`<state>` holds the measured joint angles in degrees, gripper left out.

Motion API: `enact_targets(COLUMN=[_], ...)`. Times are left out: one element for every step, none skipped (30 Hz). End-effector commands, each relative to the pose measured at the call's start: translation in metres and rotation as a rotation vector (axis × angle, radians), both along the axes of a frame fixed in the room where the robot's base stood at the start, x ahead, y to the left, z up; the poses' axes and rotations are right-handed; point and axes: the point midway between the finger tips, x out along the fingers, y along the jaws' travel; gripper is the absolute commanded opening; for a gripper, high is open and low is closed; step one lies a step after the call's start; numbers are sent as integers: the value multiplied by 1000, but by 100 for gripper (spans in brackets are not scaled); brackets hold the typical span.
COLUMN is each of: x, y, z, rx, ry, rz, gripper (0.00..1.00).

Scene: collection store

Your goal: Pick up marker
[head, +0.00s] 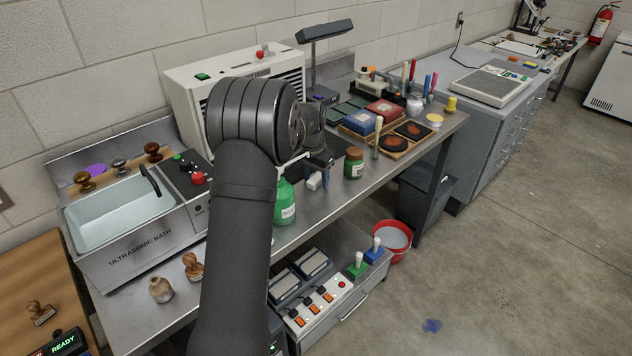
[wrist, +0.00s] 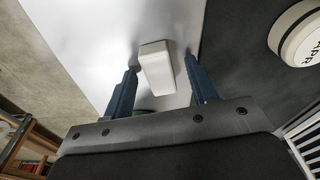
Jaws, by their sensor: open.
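My gripper (head: 317,170) is over the steel bench, pointing down, with its blue fingers apart. In the wrist view the open fingers (wrist: 160,66) stand on either side of a small white block (wrist: 157,92), with no clear grip on it. The white block also shows in the head view (head: 313,182), close beside the fingers. Several slim upright sticks, including a red one (head: 412,69) and a blue one (head: 427,83), stand at the back right of the bench, well away from my gripper. I cannot tell for certain which thing is the marker.
A green bottle (head: 285,204) stands left of my gripper and a brown-lidded green jar (head: 354,163) right of it. The ultrasonic bath (head: 128,243) is at the left. Blue and red boxes (head: 384,109) stand behind.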

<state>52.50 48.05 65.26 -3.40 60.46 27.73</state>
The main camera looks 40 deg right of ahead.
Motion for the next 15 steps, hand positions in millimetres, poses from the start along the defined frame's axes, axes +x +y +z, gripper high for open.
enact_targets(x=[0,0,0,0,0,0,0,0,0,0,0,0,0,0,0], y=[0,0,0,0,0,0,0,0,0,0,0,0,0,0,0], z=[0,0,0,0,0,0,0,0,0,1,1,1,1,1,1], rx=[0,0,0,0,0,0,0,0,0,0,0,0,0,0,0], ry=[0,0,0,0,0,0,0,0,0,0,0,0,0,0,0], rz=[0,0,0,0,0,0,0,0,0,0,0,0,0,0,0], gripper=[53,49,41,35,29,22,16,10,5,5,5,5,5,4,4])
